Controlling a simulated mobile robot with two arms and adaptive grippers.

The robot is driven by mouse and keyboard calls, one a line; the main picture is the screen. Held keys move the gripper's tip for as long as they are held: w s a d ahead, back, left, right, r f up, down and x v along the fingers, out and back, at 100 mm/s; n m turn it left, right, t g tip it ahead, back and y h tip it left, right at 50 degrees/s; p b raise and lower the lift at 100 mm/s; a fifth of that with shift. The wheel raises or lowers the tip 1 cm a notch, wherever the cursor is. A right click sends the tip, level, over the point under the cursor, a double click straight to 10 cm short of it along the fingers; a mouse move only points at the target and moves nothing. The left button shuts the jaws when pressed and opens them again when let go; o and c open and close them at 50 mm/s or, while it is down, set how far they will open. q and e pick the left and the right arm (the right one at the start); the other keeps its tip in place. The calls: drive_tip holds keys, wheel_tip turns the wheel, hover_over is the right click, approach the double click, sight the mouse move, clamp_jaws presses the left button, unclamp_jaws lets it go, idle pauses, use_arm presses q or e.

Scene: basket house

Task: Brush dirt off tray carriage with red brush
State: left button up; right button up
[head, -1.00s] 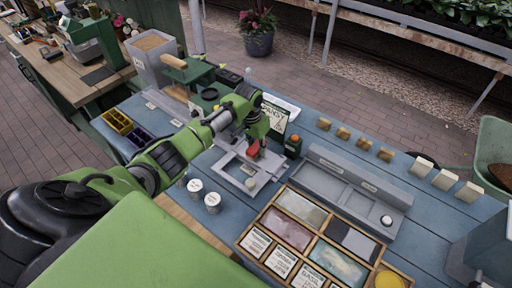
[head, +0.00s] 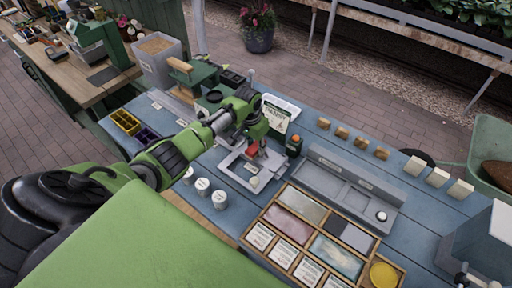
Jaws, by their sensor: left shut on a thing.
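My left gripper (head: 255,145) reaches in from the left and is shut on a small red brush (head: 251,152). The brush is at the far part of the grey tray carriage (head: 234,170), a flat frame on the blue table. The fingers partly hide the brush. Its bristles, and whether they touch the carriage, cannot be made out. Dirt on the carriage is too small to tell. My right gripper is not in view.
White cups (head: 219,200) stand left of the carriage. A wooden divided box (head: 285,232) lies in front and a grey tray (head: 340,185) to the right. An orange-and-dark bottle (head: 294,146) and a sign (head: 277,113) stand behind.

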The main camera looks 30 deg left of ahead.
sight(257, 145)
use_arm(q)
wheel_tip(257, 145, up, 4)
drive_tip(key=p, duration=0.3)
drive_tip(key=shift+w+d+f, duration=0.1)
drive_tip(key=shift+f, duration=0.15)
drive_tip(key=shift+r+p, duration=0.45)
drive_tip(key=shift+r, duration=0.55)
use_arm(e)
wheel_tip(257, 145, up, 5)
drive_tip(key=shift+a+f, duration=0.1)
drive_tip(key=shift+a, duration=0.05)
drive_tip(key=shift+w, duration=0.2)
